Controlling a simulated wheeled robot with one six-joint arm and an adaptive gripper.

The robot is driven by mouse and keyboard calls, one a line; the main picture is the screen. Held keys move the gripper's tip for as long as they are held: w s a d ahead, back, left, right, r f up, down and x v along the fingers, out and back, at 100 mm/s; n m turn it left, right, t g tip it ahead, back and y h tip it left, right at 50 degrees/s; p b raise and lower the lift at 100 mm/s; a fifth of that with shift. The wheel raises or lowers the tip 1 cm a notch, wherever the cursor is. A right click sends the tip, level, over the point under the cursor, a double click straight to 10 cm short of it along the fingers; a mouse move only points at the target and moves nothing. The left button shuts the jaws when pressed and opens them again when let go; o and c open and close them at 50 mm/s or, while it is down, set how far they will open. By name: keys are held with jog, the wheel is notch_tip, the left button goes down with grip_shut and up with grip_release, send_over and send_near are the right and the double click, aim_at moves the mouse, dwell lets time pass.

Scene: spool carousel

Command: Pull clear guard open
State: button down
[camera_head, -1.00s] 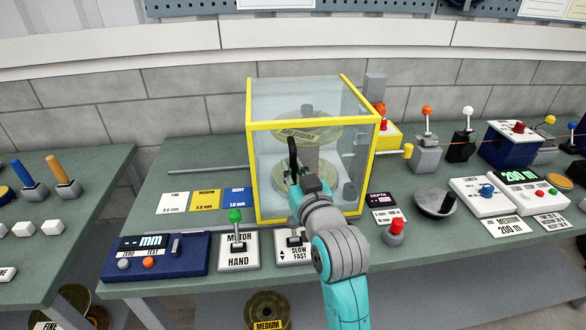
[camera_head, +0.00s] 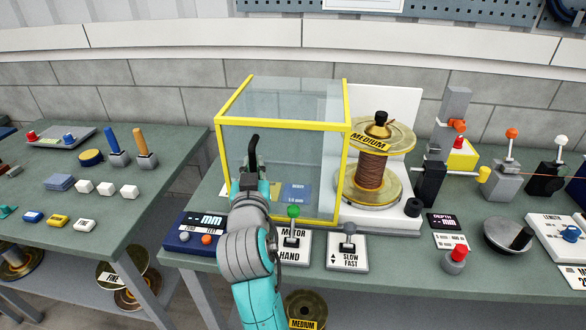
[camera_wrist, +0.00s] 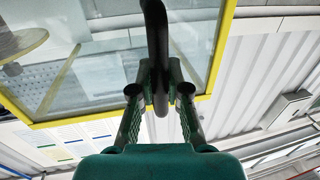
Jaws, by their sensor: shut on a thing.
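The clear guard (camera_head: 290,126) is a see-through box with yellow edges on the green bench. It stands left of the spool (camera_head: 374,165), a wire-wound brass spool labelled MEDIUM, which is now uncovered. The guard's black handle (camera_head: 253,147) is on its front face. My gripper (camera_head: 249,175) is shut on this handle. In the wrist view the two fingers of my gripper (camera_wrist: 159,93) close around the dark handle (camera_wrist: 155,30), with the guard's yellow edge (camera_wrist: 218,50) behind. The far sides of the guard are seen only through its panes.
The green-knobbed motor lever (camera_head: 292,228) and the slow/fast lever (camera_head: 348,245) stand at the front edge. A blue mm gauge (camera_head: 203,230) is left of them. A separate left bench (camera_head: 110,215) holds small blocks. A red button (camera_head: 458,255) is on the right.

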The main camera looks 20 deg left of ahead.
jog(key=a, duration=0.2)
jog(key=s+a, duration=0.1)
jog(key=a, duration=0.2)
jog(key=shift+s+a, duration=0.3)
jog(key=shift+s, duration=0.05)
jog(key=c, duration=1.1)
grip_release()
jog(key=shift+c, duration=0.2)
jog(key=v, duration=1.2)
